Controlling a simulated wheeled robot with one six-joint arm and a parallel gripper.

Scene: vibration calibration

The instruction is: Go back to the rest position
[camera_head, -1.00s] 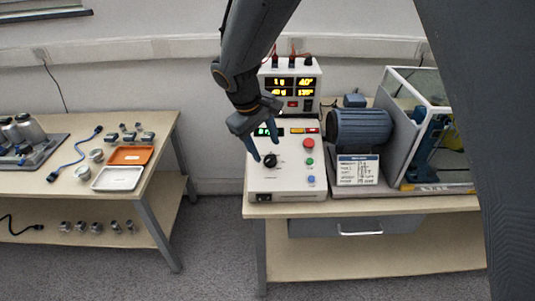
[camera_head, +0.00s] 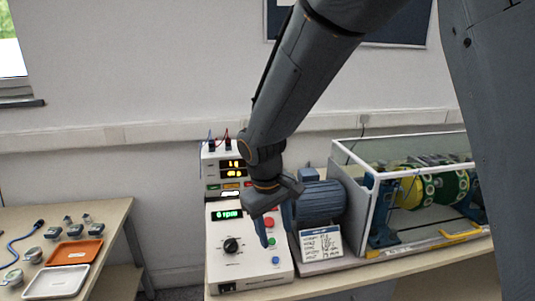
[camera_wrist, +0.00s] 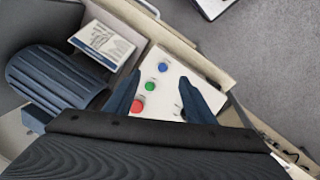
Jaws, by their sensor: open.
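My gripper (camera_head: 276,232) is open and empty in the head view, in front of the white control box (camera_head: 238,270). Its two blue fingers hang near the red, green and blue buttons, and I cannot tell how far above the panel they are. The box has a black knob (camera_head: 231,245) and a lit green display (camera_head: 227,214). In the wrist view my gripper (camera_wrist: 158,98) shows with its fingers apart, the red button (camera_wrist: 137,106) beside the left finger. The green button (camera_wrist: 150,86) and blue button (camera_wrist: 162,67) lie between the fingertips.
A blue motor (camera_head: 322,203) and a label card (camera_head: 320,243) stand right of the box. A glass-walled case (camera_head: 365,205) holds green-yellow discs. A display unit (camera_head: 222,165) stands behind. The left table carries an orange tray (camera_head: 75,252) and a white tray (camera_head: 57,282).

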